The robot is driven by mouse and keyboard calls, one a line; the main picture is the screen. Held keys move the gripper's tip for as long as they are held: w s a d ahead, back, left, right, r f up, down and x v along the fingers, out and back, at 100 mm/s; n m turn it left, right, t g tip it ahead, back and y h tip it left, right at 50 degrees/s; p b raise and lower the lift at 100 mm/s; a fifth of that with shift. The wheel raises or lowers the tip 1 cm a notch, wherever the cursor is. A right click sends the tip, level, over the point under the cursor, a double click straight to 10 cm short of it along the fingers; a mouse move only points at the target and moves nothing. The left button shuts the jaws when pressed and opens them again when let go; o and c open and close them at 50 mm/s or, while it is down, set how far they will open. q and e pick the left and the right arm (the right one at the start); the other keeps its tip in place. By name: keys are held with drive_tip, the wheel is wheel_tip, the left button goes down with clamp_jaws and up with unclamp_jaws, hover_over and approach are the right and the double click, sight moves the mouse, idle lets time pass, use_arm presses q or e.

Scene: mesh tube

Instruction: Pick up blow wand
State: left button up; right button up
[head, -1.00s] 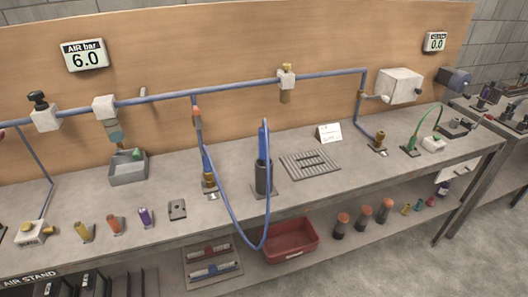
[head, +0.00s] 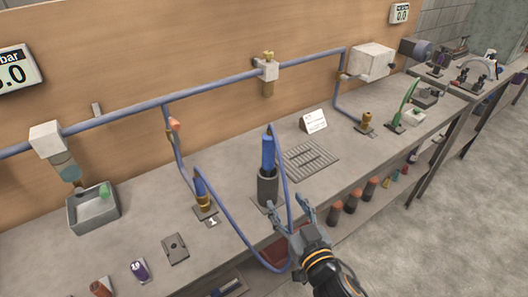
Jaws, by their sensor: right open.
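The blow wand (head: 268,150) is blue and stands upright in a dark grey cylindrical holder (head: 267,188) on the bench, in the middle of the head view. A blue hose (head: 235,246) runs from its top, hangs in a loop over the front edge and rises to the left. My right gripper (head: 291,205) is in front of the holder, to its lower right. Its fingers are spread and hold nothing. It looks apart from the wand, though the exact distance is hard to tell. The wand's lower end is hidden in the holder. My left gripper is out of view.
A brass fitting with a blue plug (head: 203,200) stands left of the holder. A grey tray (head: 93,211) is at left. The blue pipe (head: 215,87) crosses the back board.

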sight(271, 160)
drive_tip(key=shift+t, duration=0.4)
drive_tip(key=w+a+r, duration=0.1)
drive_tip(key=w, duration=0.1)
drive_tip(key=w+a+r+p, duration=0.1)
drive_tip(key=w, duration=0.1)
drive_tip(key=w+r+p, duration=0.1)
drive_tip(key=w+r, duration=0.1)
drive_tip(key=shift+w+a, duration=0.2)
drive_tip(key=shift+a, duration=0.2)
drive_tip(key=shift+w+a, duration=0.25)
drive_tip(key=shift+w, duration=0.3)
drive_tip(key=shift+w+r, duration=0.1)
drive_tip(key=shift+w, duration=0.1)
drive_tip(key=p+x, duration=0.2)
drive_tip(key=x, duration=0.2)
drive_tip(key=shift+w+d+r, duration=0.1)
drive_tip(key=shift+w+r, duration=0.05)
drive_tip(key=shift+r, duration=0.05)
drive_tip(key=shift+w+f, duration=0.1)
drive_tip(key=shift+w, duration=0.2)
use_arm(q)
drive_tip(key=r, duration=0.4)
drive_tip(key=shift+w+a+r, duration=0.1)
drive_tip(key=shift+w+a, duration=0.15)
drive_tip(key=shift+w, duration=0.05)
use_arm(e)
drive_tip(key=shift+s, duration=0.1)
drive_tip(key=shift+c, duration=0.2)
